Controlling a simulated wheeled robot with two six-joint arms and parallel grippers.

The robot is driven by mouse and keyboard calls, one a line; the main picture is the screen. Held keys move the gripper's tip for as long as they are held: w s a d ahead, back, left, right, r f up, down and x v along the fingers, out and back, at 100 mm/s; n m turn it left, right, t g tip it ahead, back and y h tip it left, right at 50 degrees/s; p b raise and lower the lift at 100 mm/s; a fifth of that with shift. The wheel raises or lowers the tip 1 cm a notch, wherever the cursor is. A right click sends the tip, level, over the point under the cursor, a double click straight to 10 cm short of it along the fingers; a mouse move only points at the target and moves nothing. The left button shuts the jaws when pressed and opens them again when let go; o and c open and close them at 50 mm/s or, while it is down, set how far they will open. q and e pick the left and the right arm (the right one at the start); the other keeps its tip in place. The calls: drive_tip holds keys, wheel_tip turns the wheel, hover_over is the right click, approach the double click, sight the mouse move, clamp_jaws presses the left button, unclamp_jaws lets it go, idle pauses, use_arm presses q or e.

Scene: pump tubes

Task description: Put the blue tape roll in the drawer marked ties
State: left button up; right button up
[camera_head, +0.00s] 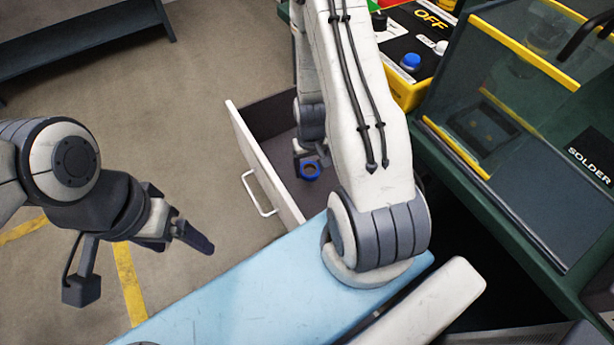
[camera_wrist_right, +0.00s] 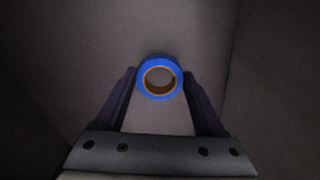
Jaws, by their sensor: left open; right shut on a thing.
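My right arm hides part of the drawer and most of the right gripper (camera_head: 308,163). No ties label is visible on the drawer. My left gripper (camera_head: 190,232) is open and empty, left of the drawer.
A yellow and black control box (camera_head: 408,60) with a blue button stands behind my right arm. A clear-fronted cabinet (camera_head: 520,130) with a SOLDER label is at the right. A dark bench (camera_head: 85,40) is at the back left. The floor left of the drawer is clear.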

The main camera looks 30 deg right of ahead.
sight(310, 170)
drive_tip(key=shift+f+b, duration=0.5)
drive_tip(key=shift+f, duration=1.35)
drive_tip(key=shift+f, duration=0.15)
drive_tip(key=o, duration=1.3)
drive_tip(key=shift+r, duration=0.55)
wheel_tip(310, 170, up, 9)
drive_tip(key=p, duration=0.7)
drive_tip(key=shift+r, duration=0.2)
drive_tip(key=shift+r+p, duration=0.9)
